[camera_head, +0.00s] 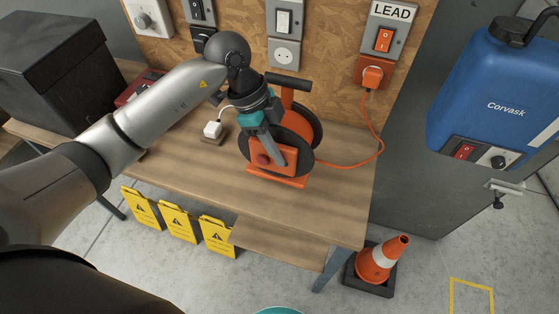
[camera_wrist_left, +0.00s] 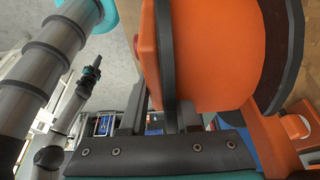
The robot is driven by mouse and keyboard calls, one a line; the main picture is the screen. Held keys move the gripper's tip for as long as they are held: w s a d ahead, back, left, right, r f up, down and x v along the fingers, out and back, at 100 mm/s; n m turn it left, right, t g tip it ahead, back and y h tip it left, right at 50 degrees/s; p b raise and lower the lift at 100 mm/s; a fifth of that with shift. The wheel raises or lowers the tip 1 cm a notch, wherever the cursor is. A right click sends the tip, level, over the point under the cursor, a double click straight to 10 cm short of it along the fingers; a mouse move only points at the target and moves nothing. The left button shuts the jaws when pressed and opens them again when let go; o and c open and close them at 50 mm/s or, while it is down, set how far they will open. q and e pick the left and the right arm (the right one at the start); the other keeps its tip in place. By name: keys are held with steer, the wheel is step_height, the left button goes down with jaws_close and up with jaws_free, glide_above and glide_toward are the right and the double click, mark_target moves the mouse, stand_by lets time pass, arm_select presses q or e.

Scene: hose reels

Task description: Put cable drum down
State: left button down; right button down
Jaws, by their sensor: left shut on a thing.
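The cable drum (camera_head: 300,115) is orange with dark round flanges, an orange foot and a dark top handle. It is at the workbench (camera_head: 190,180), upright; I cannot tell whether its foot touches the wood. My left gripper (camera_head: 264,138) reaches down onto its near side and is shut on it. In the left wrist view the drum (camera_wrist_left: 205,60) fills the upper right, its dark flange running down to the fingers (camera_wrist_left: 165,115). The drum's orange cable (camera_head: 350,162) runs right and up to a plug (camera_head: 372,77) in the socket under the LEAD switch. My right gripper is not seen.
A white plug (camera_head: 212,131) lies left of the drum. Switches and sockets line the board behind. A dark box (camera_head: 60,75) stands at left and a blue tank (camera_head: 495,95) at right. Yellow signs (camera_head: 178,222) and a cone (camera_head: 382,260) are below. The bench front is clear.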

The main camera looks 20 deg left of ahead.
arm_select(q)
steer(key=shift+w+f, duration=0.1)
steer(key=shift+f, duration=2.25)
steer(key=c, duration=0.6)
jaws_free()
steer(key=shift+f, duration=0.1)
steer(key=shift+c, duration=0.2)
steer(key=v, duration=1.2)
